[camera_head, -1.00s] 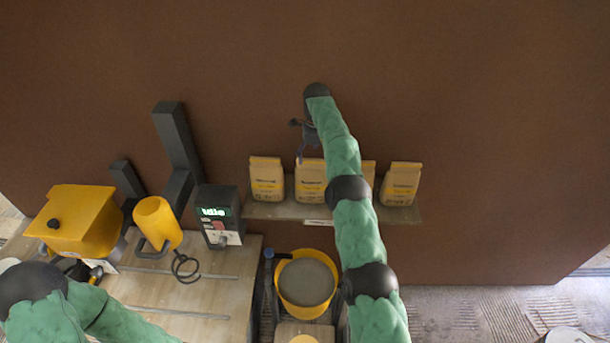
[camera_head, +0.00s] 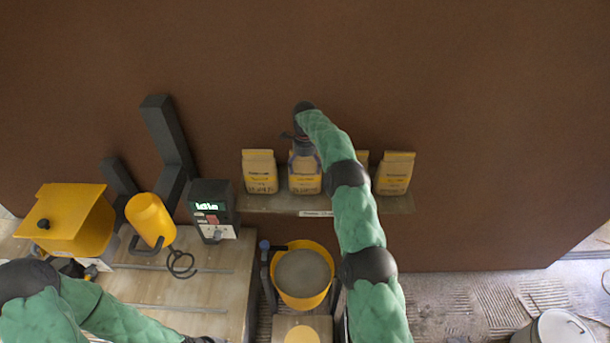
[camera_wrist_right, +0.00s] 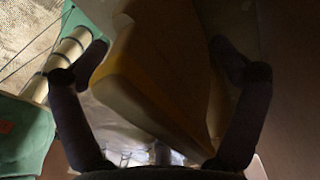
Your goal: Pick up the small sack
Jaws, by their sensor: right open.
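Several small tan sacks with yellow bands stand in a row on a wall shelf (camera_head: 270,204). The second sack from the left (camera_head: 305,184) is right under my right gripper (camera_head: 303,146), which hangs down over its top. In the right wrist view, a yellow and pale sack (camera_wrist_right: 150,80) lies between the two dark fingers of my right gripper (camera_wrist_right: 160,58). The fingers are spread wide, with a gap showing on the right side. The left sack (camera_head: 260,174) and the right sack (camera_head: 394,174) stand clear. Another sack is mostly hidden behind my right arm. My left gripper is out of view.
A yellow bucket of grey plaster (camera_head: 302,276) stands below the shelf. On the left bench are a black device with a green display (camera_head: 211,208), a yellow canister (camera_head: 150,220) and a yellow box (camera_head: 66,222). The brown wall rises behind the shelf.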

